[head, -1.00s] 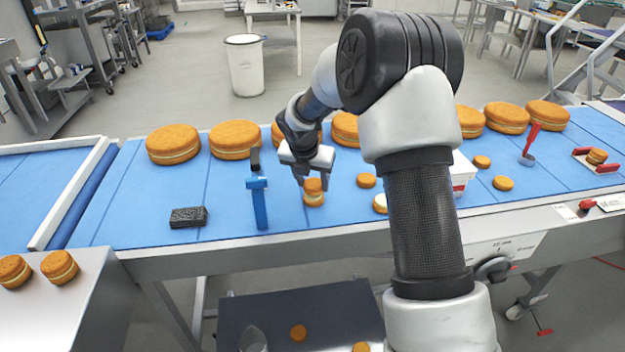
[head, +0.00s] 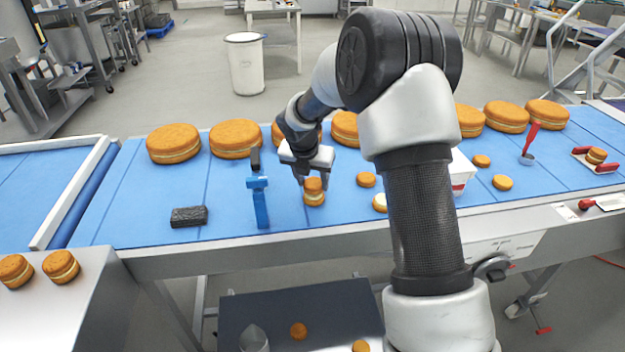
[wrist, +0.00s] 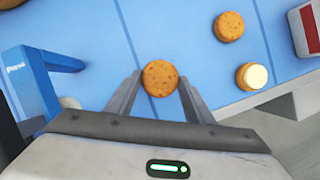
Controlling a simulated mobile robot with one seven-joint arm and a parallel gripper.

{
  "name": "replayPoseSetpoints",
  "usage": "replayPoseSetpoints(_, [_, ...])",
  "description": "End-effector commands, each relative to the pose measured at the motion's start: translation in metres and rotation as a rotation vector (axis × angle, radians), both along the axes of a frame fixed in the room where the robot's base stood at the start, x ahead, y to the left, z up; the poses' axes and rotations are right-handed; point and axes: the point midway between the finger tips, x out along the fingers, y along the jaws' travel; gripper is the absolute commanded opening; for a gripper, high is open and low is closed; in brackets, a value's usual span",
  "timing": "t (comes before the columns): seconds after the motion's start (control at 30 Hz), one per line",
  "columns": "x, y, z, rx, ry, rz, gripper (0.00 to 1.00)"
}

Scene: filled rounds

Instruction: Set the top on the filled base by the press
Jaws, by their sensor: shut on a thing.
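A round orange-brown top (head: 313,184) is between the fingers of my gripper (head: 313,181), which is shut on it. In the wrist view the same top (wrist: 160,78) sits between the two fingertips (wrist: 159,80). Directly below it in the head view is a base (head: 314,200) with a pale filling band, on the blue belt. The top looks set on or just over the base; I cannot tell whether they touch. In the wrist view the top hides the base. The blue press (head: 259,205) stands just left of them, and its lettered post (wrist: 30,85) shows in the wrist view.
A loose top (head: 366,180) and a cream-topped base (head: 380,203) lie to the right, near a red-and-white container (head: 462,172). A black block (head: 188,216) lies left of the press. Large filled rounds (head: 236,138) line the far side.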

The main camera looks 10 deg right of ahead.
Motion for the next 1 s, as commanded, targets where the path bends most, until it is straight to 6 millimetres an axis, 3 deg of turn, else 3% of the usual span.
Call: replayPoseSetpoints(1.0, [0.0,0.0,-0.01,0.0,0.0,-0.001,0.37])
